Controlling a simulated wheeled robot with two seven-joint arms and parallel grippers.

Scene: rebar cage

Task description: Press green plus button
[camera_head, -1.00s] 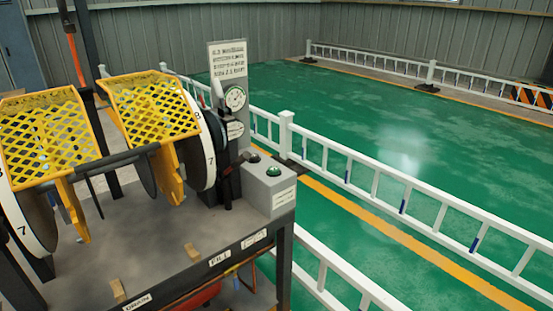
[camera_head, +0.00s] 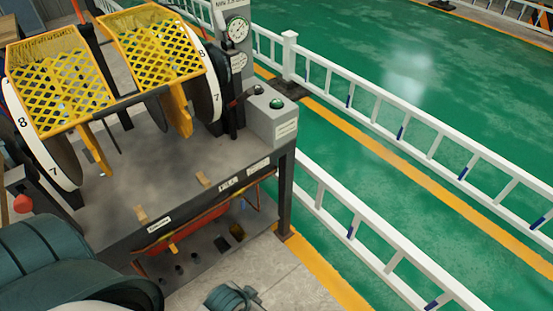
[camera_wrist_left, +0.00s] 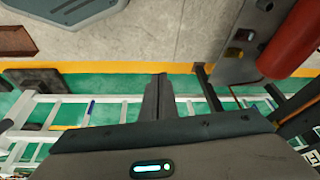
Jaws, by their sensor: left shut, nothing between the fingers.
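The green button (camera_head: 277,103) sits on top of a grey box at the right end of the machine's table in the head view. I cannot make out a plus mark on it. A dark teal part of my left arm fills the lower left of the head view, and a smaller teal part shows at the bottom edge. My left gripper (camera_wrist_left: 160,80) shows in the wrist view with its fingers shut and nothing between them. It is over the floor, low and apart from the button. The button is not seen in the wrist view. My right gripper is not in view.
The machine has yellow mesh guards (camera_head: 62,80), numbered wheels and a gauge (camera_head: 237,29). A white fence (camera_head: 375,105) runs along the right. A red cylinder (camera_wrist_left: 292,40) is at the wrist view's upper right.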

